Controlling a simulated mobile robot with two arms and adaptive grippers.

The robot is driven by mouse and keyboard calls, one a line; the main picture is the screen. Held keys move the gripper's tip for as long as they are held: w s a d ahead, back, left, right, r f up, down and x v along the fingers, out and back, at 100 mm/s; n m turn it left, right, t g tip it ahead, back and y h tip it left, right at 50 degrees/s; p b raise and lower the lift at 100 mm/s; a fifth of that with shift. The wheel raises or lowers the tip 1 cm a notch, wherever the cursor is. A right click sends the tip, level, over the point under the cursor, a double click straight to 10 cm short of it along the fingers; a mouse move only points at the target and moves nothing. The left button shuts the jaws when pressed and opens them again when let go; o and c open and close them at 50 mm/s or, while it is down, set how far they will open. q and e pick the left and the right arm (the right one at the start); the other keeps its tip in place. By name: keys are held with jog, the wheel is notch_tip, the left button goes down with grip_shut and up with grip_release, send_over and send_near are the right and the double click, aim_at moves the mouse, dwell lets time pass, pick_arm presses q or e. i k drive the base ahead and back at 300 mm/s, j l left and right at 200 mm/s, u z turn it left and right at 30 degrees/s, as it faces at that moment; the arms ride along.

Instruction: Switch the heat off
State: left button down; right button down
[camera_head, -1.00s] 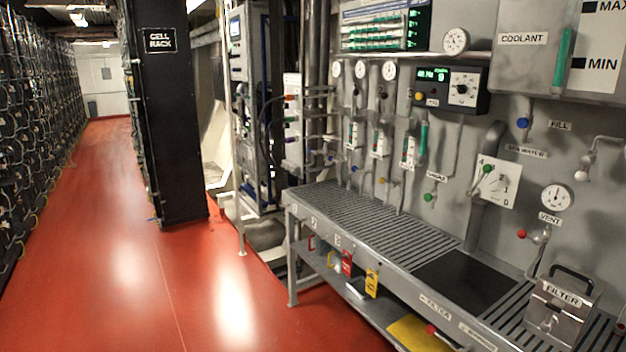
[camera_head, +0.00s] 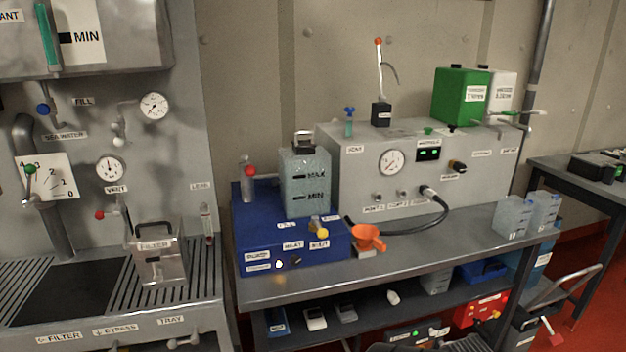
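A blue unit (camera_head: 256,232) stands at the left end of the grey bench. Its front carries a label reading HEAT (camera_head: 292,245), with other small labels around it. Below that label are a small black knob (camera_head: 295,261) and a small white round spot (camera_head: 279,265), perhaps a lit lamp. A yellow knob (camera_head: 323,233) sits at the upper right of the front. The knob's setting is too small to read. A clear tank (camera_head: 305,185) marked MAX and MIN stands on the unit. Neither of my grippers shows in the view.
A grey cabinet (camera_head: 360,160) with a gauge stands behind, joined to a black hose (camera_head: 425,222). A metal filter box (camera_head: 160,256) stands on the slatted bench at left. Clear jugs (camera_head: 514,217) stand at the bench's right end.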

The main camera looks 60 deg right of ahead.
aim_at(295, 260)
jog(key=z, duration=1.85)
